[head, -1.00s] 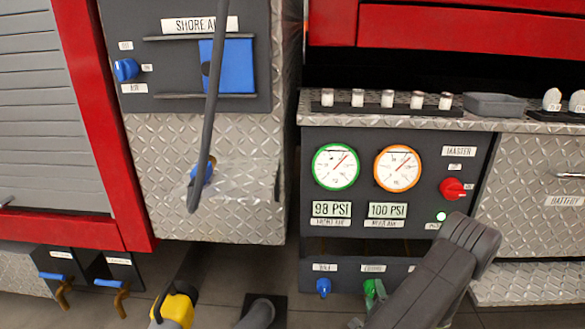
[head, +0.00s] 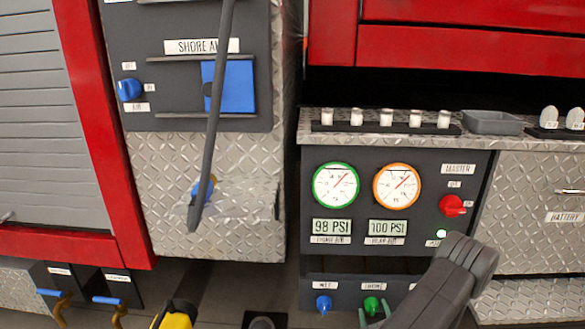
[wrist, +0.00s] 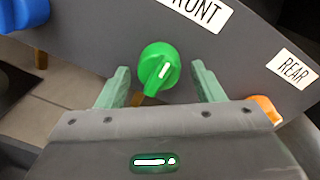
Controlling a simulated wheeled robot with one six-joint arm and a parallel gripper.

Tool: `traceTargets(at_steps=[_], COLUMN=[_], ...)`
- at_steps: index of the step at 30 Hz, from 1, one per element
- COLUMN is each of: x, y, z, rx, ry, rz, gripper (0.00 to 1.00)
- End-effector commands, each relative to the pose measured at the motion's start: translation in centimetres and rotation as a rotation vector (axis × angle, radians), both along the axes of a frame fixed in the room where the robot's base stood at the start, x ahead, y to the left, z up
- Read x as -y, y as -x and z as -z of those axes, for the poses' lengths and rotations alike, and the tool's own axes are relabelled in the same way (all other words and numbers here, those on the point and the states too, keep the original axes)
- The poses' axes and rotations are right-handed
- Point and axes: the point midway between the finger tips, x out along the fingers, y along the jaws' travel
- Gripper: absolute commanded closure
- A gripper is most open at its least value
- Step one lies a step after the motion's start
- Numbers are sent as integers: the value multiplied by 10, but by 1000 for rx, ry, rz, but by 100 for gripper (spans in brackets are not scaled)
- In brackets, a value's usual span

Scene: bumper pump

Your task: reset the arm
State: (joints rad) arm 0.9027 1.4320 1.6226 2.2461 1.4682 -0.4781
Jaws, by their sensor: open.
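My gripper (wrist: 165,88) is open in the wrist view, its two green fingers on either side of a green knob (wrist: 158,66) with a white mark. The knob sits under the FRONT label, and a gap shows between it and each finger. In the head view the green knob (head: 371,305) is at the bottom of the gauge panel, with my gripper (head: 375,317) just below it. My dark arm comes in from the lower right and hides the panel to the right of the knob.
A blue knob (head: 323,304) is left of the green one, and an orange part (wrist: 266,108) shows by the REAR label. The gauge panel (head: 320,260) has 98 PSI and 100 PSI displays and a red master knob (head: 452,205). A dark hose (head: 213,115) hangs at left.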

Motion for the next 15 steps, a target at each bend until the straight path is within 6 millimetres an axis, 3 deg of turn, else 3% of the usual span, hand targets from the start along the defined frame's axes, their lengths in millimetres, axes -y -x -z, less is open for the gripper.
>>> traceTargets(at_steps=[15], x=[-2], y=[0], z=[-1], rx=[25], ry=[-439], rz=[0], gripper=[39])
